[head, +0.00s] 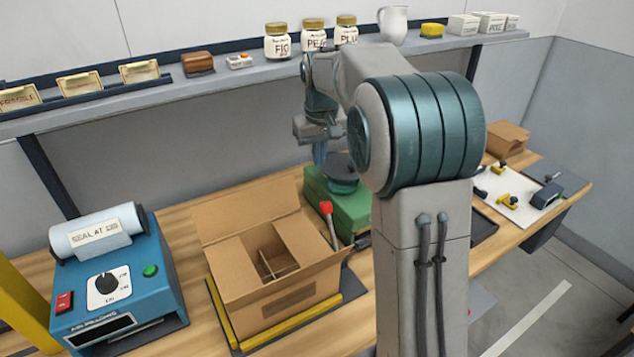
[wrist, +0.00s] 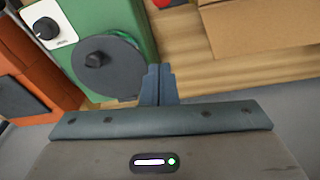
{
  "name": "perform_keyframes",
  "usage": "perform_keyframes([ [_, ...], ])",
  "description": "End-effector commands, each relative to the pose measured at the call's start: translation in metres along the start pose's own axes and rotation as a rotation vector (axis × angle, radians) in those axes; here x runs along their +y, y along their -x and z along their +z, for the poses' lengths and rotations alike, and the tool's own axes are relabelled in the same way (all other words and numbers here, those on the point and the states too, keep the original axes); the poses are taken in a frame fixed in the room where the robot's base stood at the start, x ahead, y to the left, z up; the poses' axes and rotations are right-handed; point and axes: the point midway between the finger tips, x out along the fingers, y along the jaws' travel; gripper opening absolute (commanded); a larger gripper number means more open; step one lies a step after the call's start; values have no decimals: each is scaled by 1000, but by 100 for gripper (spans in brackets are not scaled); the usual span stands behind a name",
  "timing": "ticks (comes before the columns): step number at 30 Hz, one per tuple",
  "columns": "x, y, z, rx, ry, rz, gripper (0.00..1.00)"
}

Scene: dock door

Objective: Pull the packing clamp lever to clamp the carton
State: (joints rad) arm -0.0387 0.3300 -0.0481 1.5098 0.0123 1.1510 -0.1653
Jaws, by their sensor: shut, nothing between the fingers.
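The clamp lever (head: 333,228) is a grey rod with a red knob on top, standing upright at the right side of the carton. Its red knob (wrist: 165,3) is cut off by the top edge of the wrist view. The open carton (head: 297,277) sits on a dark base with yellow rails (head: 219,314); a corner of the carton also shows in the wrist view (wrist: 265,28). My gripper (head: 320,155) is shut and empty. It is above and behind the lever, near the green machine, apart from both carton and lever. Its closed fingers (wrist: 158,78) show in the wrist view.
A green machine (head: 350,220) with a dark disc (wrist: 108,68) stands behind the lever. A blue sealing machine (head: 120,290) stands left of the carton. A shelf (head: 210,82) with jars and boxes runs along the back. A white board (head: 515,205) with small parts lies right.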

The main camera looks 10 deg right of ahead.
Motion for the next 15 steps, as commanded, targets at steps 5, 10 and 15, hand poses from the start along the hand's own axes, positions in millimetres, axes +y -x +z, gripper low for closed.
perform_keyframes([
  [5,-9,0,-1,1,15,-2,0],
  [10,-11,-2,-1,0,18,-3,0],
  [15,-9,-20,-1,-4,15,-3,0],
])
